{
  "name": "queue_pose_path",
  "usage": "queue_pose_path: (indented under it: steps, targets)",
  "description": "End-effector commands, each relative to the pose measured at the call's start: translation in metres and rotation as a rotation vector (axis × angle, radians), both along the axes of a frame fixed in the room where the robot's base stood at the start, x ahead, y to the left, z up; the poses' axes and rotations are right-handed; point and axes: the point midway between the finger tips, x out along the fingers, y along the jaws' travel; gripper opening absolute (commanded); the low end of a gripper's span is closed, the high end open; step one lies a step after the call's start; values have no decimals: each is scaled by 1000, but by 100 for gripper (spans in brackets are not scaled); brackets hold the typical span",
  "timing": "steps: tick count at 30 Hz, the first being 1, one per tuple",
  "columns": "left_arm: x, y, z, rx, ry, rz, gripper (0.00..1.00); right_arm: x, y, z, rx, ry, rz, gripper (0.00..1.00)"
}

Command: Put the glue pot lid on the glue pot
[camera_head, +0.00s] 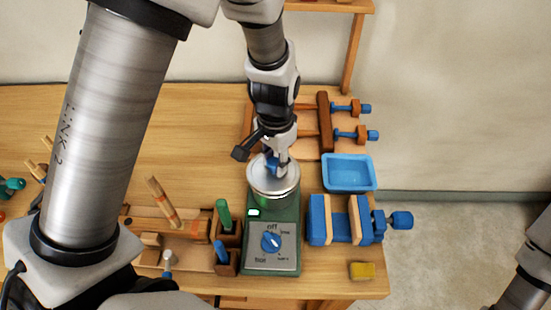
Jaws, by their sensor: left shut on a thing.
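My left gripper (275,164) reaches down from the top over the green heater base (285,215) and is shut on the glue pot lid (287,184), with a bit of blue, likely its knob, between the fingers. The lid is a round silver disc, roughly level. It covers the spot where the glue pot would be, so the pot is mostly hidden. I cannot tell whether the lid rests on the rim or hovers just above it. The base has a dial with a blue knob (270,242). My right gripper is out of view.
A blue tray (348,172), a blue vise (317,222) and a yellow block (362,270) stand right of the base. Clamps (325,120) lie behind. A wooden tool holder (228,238) with green and blue handles is left. The bench's back left is clear.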

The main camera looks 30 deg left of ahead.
Motion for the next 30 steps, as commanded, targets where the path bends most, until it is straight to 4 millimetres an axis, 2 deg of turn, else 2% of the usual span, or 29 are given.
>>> queue_pose_path:
  steps: [25,26,27,28,30]
  targets:
    - [0,0,-12,0,-1,0,0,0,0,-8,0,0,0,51]
    - [0,0,-12,0,-1,0,33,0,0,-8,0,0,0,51]
    - [0,0,-12,0,-1,0,47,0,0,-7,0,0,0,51]
    - [0,0,-12,0,-1,0,58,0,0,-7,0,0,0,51]
    - [0,0,-12,0,-1,0,59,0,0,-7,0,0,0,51]
